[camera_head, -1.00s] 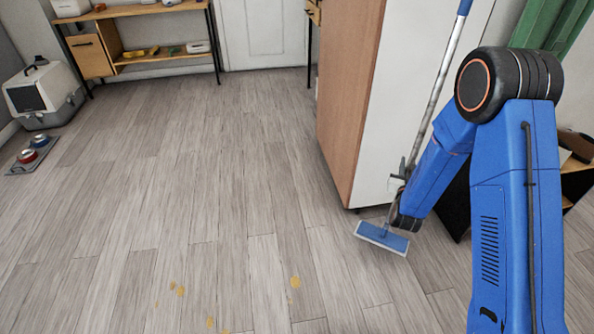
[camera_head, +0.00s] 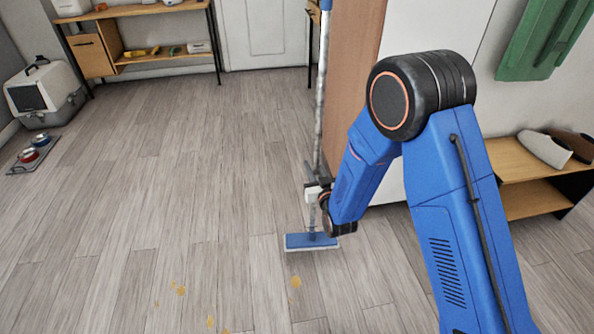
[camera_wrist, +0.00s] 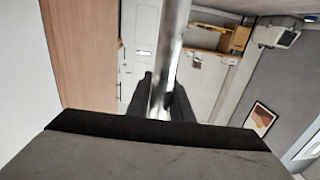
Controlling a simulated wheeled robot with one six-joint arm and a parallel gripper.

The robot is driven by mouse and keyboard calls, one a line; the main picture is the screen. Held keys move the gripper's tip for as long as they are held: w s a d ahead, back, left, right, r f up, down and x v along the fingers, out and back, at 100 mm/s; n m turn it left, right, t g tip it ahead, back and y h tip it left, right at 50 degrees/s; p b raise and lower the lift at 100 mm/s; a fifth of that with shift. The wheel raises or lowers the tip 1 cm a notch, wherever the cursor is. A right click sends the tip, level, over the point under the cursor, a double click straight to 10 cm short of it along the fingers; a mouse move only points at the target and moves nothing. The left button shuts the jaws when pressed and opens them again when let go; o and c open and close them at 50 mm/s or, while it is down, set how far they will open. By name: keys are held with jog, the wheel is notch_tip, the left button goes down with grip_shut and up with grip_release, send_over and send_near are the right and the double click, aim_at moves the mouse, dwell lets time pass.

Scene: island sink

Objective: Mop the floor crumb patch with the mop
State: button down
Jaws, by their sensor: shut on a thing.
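The mop (camera_head: 320,110) stands nearly upright in the head view, with a grey pole and a flat blue head (camera_head: 311,241) with a pale lower edge, at or close to the floor. My gripper (camera_head: 313,192) is shut on the lower part of its pole. In the wrist view the two dark fingers (camera_wrist: 162,100) hold the shiny pole (camera_wrist: 174,50) between them. The crumb patch (camera_head: 211,321) is several scattered yellow-brown bits on the floor. One crumb spot (camera_head: 296,282) lies just below the mop head in the picture, apart from it; other bits lie farther left.
A tall wood-sided cabinet (camera_head: 352,90) stands right behind the mop. A bench with shoes (camera_head: 530,170) is at the right. A pet carrier (camera_head: 44,95) and a bowl mat (camera_head: 33,155) are at the left. A shelf (camera_head: 145,45) stands at the back. The middle floor is clear.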

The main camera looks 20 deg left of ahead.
jog(key=s+a+f+n+g+y, duration=0.1)
jog(key=s+a+f, duration=0.2)
jog(key=f, duration=0.3)
jog(key=shift+s+a, duration=0.35)
jog(key=shift+a, duration=0.45)
